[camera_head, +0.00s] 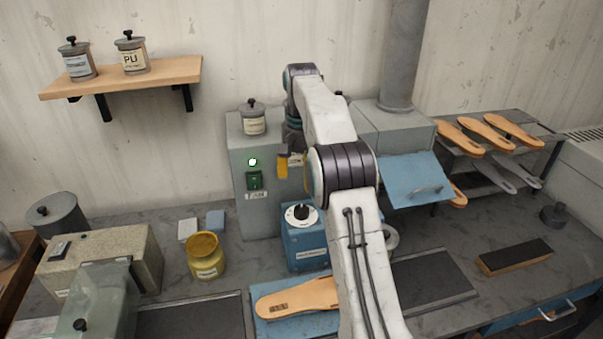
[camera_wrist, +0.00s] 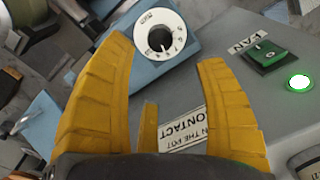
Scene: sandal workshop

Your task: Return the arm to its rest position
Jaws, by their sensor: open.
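My arm reaches up and away over the bench in the head view, and my gripper (camera_head: 284,166) hangs in front of the grey cabinet, mostly hidden behind the arm. A green fan switch (camera_wrist: 264,57) and a lit green lamp (camera_wrist: 299,83) lie to the right of the fingers.
The grey cabinet (camera_head: 250,205) carries a lidded tin (camera_head: 252,117). Below my arm are the blue dial box (camera_head: 305,250) and a tan sole (camera_head: 295,299) on a blue mat. A yellow jar (camera_head: 206,256) stands left. Several soles (camera_head: 485,137) lie on the right rack, near a tilted blue flap (camera_head: 415,180).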

